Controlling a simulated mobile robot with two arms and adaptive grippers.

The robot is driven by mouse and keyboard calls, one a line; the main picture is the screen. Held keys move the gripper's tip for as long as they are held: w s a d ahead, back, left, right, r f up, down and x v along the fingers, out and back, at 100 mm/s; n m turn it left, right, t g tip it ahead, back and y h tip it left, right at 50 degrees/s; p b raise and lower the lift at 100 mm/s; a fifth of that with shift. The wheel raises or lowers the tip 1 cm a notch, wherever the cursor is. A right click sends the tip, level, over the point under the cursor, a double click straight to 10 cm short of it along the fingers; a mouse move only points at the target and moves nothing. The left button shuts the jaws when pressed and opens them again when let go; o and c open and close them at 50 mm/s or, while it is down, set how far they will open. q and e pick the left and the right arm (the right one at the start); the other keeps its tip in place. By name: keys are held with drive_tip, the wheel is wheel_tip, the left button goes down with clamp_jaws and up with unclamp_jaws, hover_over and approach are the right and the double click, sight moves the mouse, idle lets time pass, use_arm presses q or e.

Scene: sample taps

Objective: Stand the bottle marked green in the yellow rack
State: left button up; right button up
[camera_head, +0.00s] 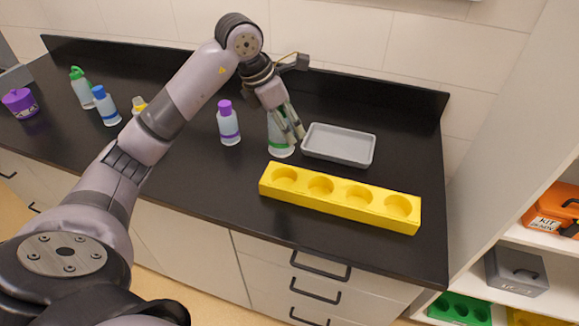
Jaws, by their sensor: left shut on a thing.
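My left gripper (289,124) is shut on a pale bottle with a green band (279,148), behind the yellow rack. The bottle is nearly upright; the gripper hides its top and part of its side. I cannot tell whether its base touches the counter. The yellow rack (338,206) lies along the counter's front edge, with several round holes in a row, all empty. My right gripper is not in view.
A grey tray (339,146) sits right of the held bottle. A purple-capped bottle (229,125) stands to its left. Farther left are a blue-capped bottle (106,107), a green-capped bottle (82,90) and a purple container (19,103). Shelves (542,240) stand at right.

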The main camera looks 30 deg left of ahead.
use_arm(q)
drive_tip(key=f, duration=0.4)
drive_tip(key=shift+d+f+p, duration=0.15)
drive_tip(key=shift+d+p, duration=0.15)
drive_tip(key=shift+p, duration=0.05)
wheel_tip(320, 180, down, 8)
drive_tip(key=shift+d+f+p, duration=0.1)
drive_tip(key=shift+f+p, duration=0.05)
drive_tip(key=shift+p, duration=0.6)
drive_tip(key=shift+f, duration=0.25)
drive_tip(key=o, duration=1.2)
drive_tip(key=shift+o, duration=0.8)
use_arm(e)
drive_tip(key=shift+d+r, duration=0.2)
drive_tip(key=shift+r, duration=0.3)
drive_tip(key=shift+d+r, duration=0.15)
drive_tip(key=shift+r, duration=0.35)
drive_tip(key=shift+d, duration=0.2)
